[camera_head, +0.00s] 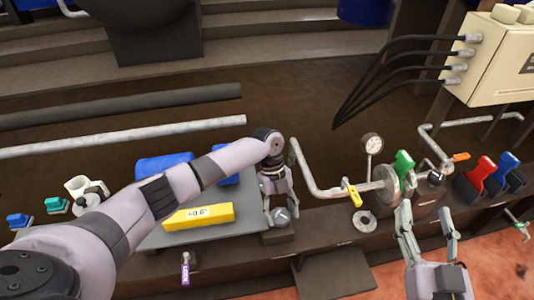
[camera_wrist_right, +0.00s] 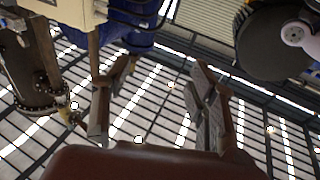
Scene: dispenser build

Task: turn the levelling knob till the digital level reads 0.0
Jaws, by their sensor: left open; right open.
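The yellow digital level (camera_head: 198,216) lies on a grey plate (camera_head: 160,238) in the head view and its display reads +0.6°. The levelling knob (camera_head: 281,216) is a round metal knob on a dark block at the plate's right edge. My left gripper (camera_head: 281,212) points down over the knob with its fingers open on either side of it. Whether the fingers touch the knob cannot be told. My right gripper (camera_head: 425,222) is open and empty at the lower right. Its open fingers also show in the right wrist view (camera_wrist_right: 155,100), with nothing between them.
A pipe with a yellow-handled valve (camera_head: 355,196), a gauge (camera_head: 372,144) and a green-handled part (camera_head: 403,162) stand right of the knob. A purple LOCK tag (camera_head: 186,268) hangs at the front edge.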

